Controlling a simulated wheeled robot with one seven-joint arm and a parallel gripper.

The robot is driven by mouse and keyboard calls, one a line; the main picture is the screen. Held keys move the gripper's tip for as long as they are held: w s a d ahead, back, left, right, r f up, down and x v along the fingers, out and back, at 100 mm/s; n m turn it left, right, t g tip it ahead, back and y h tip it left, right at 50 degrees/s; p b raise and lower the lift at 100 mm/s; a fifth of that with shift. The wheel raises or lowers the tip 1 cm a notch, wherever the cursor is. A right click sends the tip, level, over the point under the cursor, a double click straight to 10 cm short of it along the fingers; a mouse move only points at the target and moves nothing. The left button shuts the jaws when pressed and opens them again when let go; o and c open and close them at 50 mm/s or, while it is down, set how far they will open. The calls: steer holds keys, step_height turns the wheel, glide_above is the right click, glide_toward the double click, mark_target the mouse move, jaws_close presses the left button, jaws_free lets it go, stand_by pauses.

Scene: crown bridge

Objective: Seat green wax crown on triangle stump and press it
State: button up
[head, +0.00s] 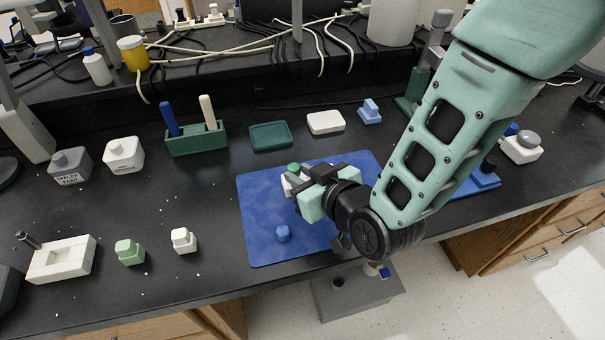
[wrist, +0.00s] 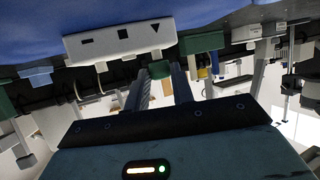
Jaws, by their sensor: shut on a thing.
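The green wax crown (wrist: 160,69) is between my gripper's fingertips (wrist: 161,76) in the wrist view, which is upside down. In the head view only a bit of the crown's green top (head: 293,168) shows beside my gripper (head: 304,180). The white block (wrist: 118,40) stands on the blue mat, marked with a bar, a square and a triangle. The crown is at the block's triangle end, over its top side. In the head view my gripper covers most of the block (head: 287,186).
A small blue piece (head: 283,233) lies on the blue mat (head: 258,215). A pale green piece (head: 130,252) and a white piece (head: 183,241) stand left. A green rack (head: 197,140), a green tray (head: 270,136) and a white dish (head: 325,122) stand behind the mat.

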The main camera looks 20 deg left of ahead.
steer(key=shift+f+b, duration=0.6)
steer(key=shift+f, duration=0.1)
steer(key=o, duration=1)
steer(key=shift+o, duration=0.2)
steer(key=v, duration=0.8)
steer(key=shift+s+d+r, duration=0.15)
steer(key=shift+s+d, duration=0.05)
steer(key=shift+d, duration=0.1)
steer(key=shift+r+p, duration=0.35)
steer(key=shift+p, duration=0.75)
steer(key=shift+d+r+p, duration=0.1)
steer(key=shift+p, duration=0.45)
steer(key=shift+s+p, duration=0.1)
steer(key=shift+p, duration=0.45)
